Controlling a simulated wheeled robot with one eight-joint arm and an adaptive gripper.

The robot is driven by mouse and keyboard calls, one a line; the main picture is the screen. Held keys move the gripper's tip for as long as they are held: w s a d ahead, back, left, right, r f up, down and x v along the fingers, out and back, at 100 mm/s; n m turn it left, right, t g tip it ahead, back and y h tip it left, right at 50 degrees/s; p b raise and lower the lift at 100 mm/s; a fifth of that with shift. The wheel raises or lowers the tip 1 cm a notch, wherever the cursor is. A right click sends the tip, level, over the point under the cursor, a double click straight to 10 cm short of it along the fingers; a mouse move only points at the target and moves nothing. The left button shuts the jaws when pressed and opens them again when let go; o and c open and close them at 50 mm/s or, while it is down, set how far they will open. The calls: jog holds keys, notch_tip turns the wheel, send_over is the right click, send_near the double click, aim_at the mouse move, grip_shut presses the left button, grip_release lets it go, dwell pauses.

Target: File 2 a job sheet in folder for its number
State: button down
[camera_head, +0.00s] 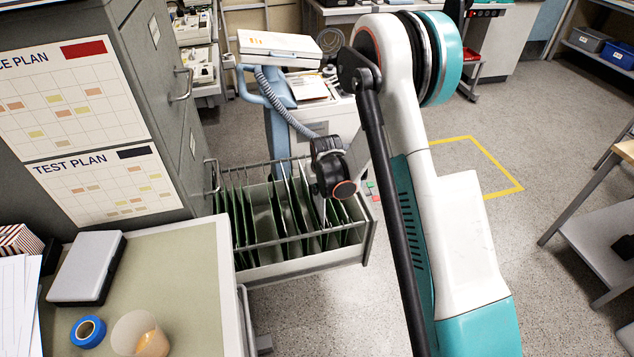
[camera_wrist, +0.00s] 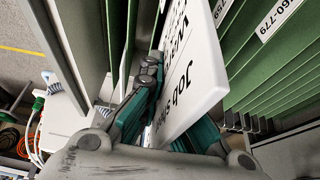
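The job sheet, a white panel with black lettering starting "Job" (camera_wrist: 193,72), stands on edge between the teal fingers of my gripper (camera_wrist: 165,105) in the wrist view. The fingers appear closed on it, though the sheet hides part of the right finger. Green hanging folders (camera_wrist: 270,75) are close on both sides of the sheet. One white label (camera_wrist: 279,17) ends in "60-779"; its start is cut off. In the head view, my wrist is over the right half of the open file drawer (camera_head: 305,268), with the fingers hidden below it among the folders (camera_head: 238,222).
The grey cabinet (camera_head: 150,75) stands left of the drawer. A trolley (camera_head: 335,110) stands behind the drawer. Open floor is at right.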

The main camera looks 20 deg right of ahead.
aim_at(317, 202)
jog(key=shift+f, duration=4.1)
jog(key=c, duration=1.7)
grip_release()
jog(key=v, duration=1.2)
